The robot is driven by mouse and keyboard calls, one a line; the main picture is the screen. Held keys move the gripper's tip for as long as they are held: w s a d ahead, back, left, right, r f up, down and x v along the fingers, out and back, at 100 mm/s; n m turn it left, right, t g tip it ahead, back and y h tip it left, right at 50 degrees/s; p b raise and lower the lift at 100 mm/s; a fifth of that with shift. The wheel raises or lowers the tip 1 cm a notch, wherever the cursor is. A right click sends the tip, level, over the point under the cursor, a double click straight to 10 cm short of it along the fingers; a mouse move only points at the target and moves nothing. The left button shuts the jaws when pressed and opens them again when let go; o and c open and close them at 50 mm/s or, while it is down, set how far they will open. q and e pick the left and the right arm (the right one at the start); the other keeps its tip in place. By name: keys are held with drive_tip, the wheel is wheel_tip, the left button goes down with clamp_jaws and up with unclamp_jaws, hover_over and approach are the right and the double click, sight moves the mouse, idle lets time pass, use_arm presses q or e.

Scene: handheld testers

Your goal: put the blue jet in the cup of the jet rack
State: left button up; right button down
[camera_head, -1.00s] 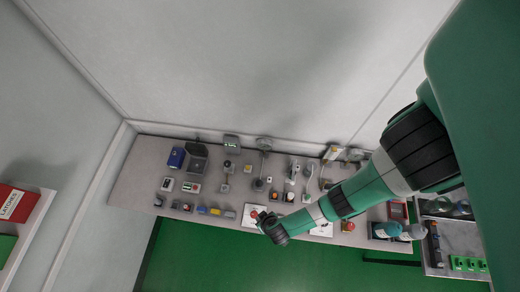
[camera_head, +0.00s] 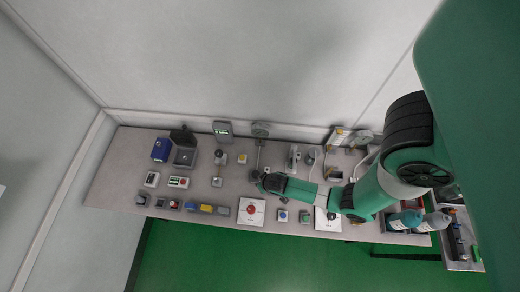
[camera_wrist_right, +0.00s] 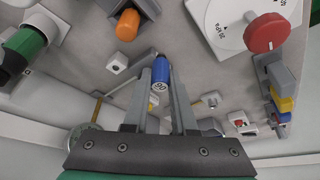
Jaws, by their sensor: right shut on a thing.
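The blue jet (camera_wrist_right: 160,70) is a small blue cylinder with pale markings on its side. It shows in the right wrist view between the two grey fingertips of my right gripper (camera_wrist_right: 161,86), which is shut on it. In the head view my right gripper (camera_head: 262,180) is over the middle of the bench, and the jet is too small to make out there. I cannot tell for certain which item is the jet rack or where its cup is. My left gripper is not in view.
The grey bench (camera_head: 120,190) carries several small testers. A white plate with a red knob (camera_head: 251,211) lies near the front edge. A blue box (camera_head: 161,149) stands at the back left. In the wrist view an orange-topped item (camera_wrist_right: 127,24) and a green cylinder (camera_wrist_right: 24,43) stand nearby.

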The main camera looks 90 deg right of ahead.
drive_tip(key=shift+d+f+b, duration=0.15)
drive_tip(key=shift+f+b, duration=0.25)
drive_tip(key=shift+f, duration=0.5)
drive_tip(key=shift+d+f+b, duration=0.1)
drive_tip(key=shift+f+b, duration=0.3)
drive_tip(key=shift+f, duration=0.5)
drive_tip(key=shift+f, duration=0.1)
drive_tip(key=c, duration=1.2)
unclamp_jaws()
drive_tip(key=shift+f, duration=0.1)
drive_tip(key=o, duration=0.5)
drive_tip(key=p+v, duration=0.7)
drive_tip(key=v, duration=0.5)
drive_tip(key=shift+p, duration=0.3)
